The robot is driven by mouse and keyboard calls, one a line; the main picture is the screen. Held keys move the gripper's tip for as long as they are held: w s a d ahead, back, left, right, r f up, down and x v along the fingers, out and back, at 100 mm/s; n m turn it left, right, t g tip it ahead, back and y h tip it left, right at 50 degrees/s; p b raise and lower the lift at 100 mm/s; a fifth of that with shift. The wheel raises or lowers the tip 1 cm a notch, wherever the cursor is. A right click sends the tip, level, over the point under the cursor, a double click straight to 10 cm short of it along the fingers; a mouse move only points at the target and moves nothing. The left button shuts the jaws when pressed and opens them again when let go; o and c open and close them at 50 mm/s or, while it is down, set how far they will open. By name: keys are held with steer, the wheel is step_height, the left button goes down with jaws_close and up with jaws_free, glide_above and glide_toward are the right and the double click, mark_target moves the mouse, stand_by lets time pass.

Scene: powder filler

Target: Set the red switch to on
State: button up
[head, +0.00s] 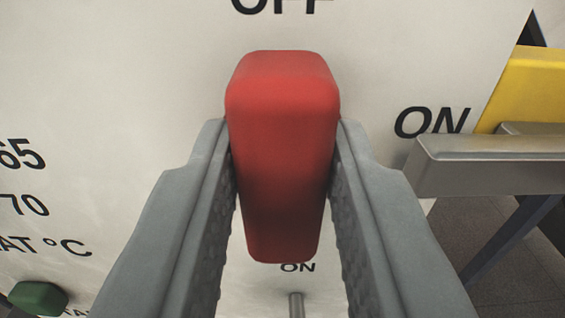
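The red switch (281,160) is a large rounded red handle in the middle of the head view, standing out from a pale panel (130,70). The word OFF shows on the panel above it, cut by the top edge of the picture, and a small ON label shows just below its lower end. My gripper (284,145) has one grey finger on each side of the switch. The fingertips lie against its left and right sides near the upper part, with no clear gap, so it looks shut on the switch. The switch's mount is hidden.
A grey metal lever (490,165) sticks out at the right, below another ON label, with a yellow part (525,85) behind it. A green knob (38,298) is at the lower left, near printed temperature numbers. A small metal pin (296,304) stands below the switch.

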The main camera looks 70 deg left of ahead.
steer(key=c, duration=0.3)
steer(key=m, duration=0.4)
steer(key=shift+w, duration=0.15)
steer(key=m, duration=0.4)
steer(key=shift+w+d+f+m, duration=0.1)
steer(key=shift+w+f+m, duration=0.1)
steer(key=shift+m, duration=0.1)
steer(key=m, duration=0.4)
steer(key=shift+w+f, duration=0.1)
steer(key=shift+w, duration=0.05)
steer(key=shift+d+f+m, duration=0.1)
steer(key=shift+f+m, duration=0.05)
steer(key=shift+m, duration=1.2)
steer(key=shift+f+m, duration=0.1)
steer(key=shift+m, duration=1.25)
